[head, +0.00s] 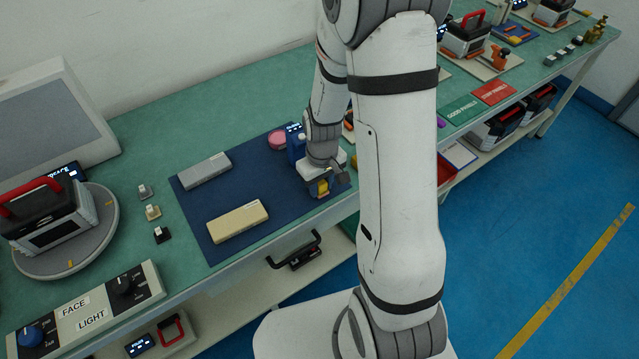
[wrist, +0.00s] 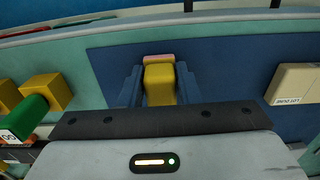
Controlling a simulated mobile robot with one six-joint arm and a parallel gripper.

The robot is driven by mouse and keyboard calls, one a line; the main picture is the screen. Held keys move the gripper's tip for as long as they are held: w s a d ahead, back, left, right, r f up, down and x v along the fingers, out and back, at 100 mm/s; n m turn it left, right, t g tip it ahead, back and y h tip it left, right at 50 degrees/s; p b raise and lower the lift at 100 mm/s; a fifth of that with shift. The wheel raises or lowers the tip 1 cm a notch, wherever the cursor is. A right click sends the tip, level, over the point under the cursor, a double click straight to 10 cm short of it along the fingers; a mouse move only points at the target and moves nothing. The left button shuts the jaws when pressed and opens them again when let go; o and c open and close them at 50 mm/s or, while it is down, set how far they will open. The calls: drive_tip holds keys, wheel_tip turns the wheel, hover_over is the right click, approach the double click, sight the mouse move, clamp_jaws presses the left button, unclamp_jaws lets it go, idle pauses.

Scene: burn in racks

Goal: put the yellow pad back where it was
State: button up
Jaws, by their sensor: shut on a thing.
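The yellow pad (head: 322,187) is between the fingers of my gripper (head: 325,190), at the right part of the dark blue mat (head: 225,205). In the wrist view the yellow pad (wrist: 160,84) sits between the two blue fingers of my gripper (wrist: 160,92), which is shut on it. A pink strip (wrist: 158,58) shows at the pad's far end. The dark blue mat (wrist: 225,62) is behind it. I cannot tell whether the pad touches the mat.
A grey block (head: 204,171) and a beige block (head: 238,221) lie on the mat. A pink round thing (head: 277,140) and a blue container (head: 296,146) stand close behind my gripper. Several small switches lie left of the mat. The table's front edge is near my gripper.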

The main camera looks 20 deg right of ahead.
sight(322, 182)
drive_tip(key=shift+f, duration=0.1)
drive_tip(key=o, duration=0.7)
drive_tip(key=shift+f, duration=0.1)
drive_tip(key=shift+c, duration=0.2)
drive_tip(key=o, duration=0.5)
drive_tip(key=shift+c, duration=0.2)
wheel_tip(322, 182, up, 12)
drive_tip(key=s+r+m+t, duration=0.2)
drive_tip(key=s+r+m, duration=0.1)
drive_tip(key=s+r, duration=0.8)
drive_tip(key=s, duration=0.2)
drive_tip(key=shift+s+r+m+t, duration=0.25)
drive_tip(key=shift+s+m+t, duration=0.05)
drive_tip(key=shift+t, duration=0.1)
drive_tip(key=shift+a, duration=0.1)
